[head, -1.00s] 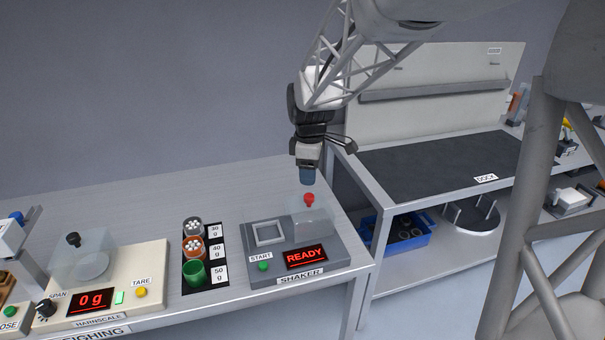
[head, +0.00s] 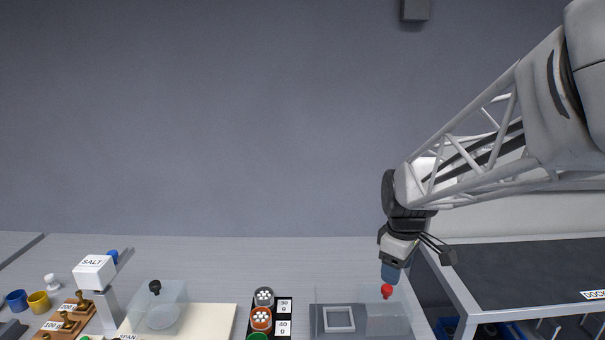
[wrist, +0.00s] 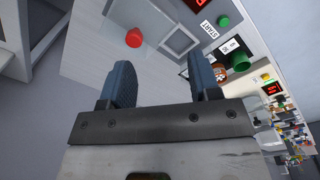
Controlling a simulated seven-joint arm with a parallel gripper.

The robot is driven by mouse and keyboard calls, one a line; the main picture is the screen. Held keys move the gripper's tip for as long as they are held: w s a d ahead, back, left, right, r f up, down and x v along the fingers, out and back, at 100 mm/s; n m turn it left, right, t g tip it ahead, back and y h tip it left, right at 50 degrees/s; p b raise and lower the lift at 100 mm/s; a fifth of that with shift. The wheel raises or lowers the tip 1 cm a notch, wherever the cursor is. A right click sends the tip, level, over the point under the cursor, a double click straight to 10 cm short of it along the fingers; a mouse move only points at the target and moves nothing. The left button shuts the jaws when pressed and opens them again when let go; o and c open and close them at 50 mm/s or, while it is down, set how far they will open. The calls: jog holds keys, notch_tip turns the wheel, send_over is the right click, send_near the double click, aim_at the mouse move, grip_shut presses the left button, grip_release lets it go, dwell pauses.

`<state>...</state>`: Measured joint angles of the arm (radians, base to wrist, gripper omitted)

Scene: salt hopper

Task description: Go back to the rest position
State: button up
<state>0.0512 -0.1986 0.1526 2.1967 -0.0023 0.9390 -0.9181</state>
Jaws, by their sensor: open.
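My gripper (head: 391,272) hangs pointing down above the right part of the bench, close to the red knob (head: 387,291) of the shaker's clear cover. In the wrist view my gripper (wrist: 160,88) has its two dark fingers apart, with nothing between them. The red knob (wrist: 133,38) shows beyond the fingers there, apart from them. The shaker (head: 340,320) has a square frame on its top and is cut off by the lower edge of the head view.
Left of the shaker stand cups (head: 263,297) on a black strip, a scale with a clear cover (head: 160,305) and a white SALT box (head: 94,271). A dark-topped bench (head: 520,270) lies to the right. Space above the benches is clear.

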jog(key=s+a+r+m+t, duration=0.2)
jog(key=s+m, duration=0.8)
jog(key=s, duration=1.3)
jog(key=shift+a, duration=0.15)
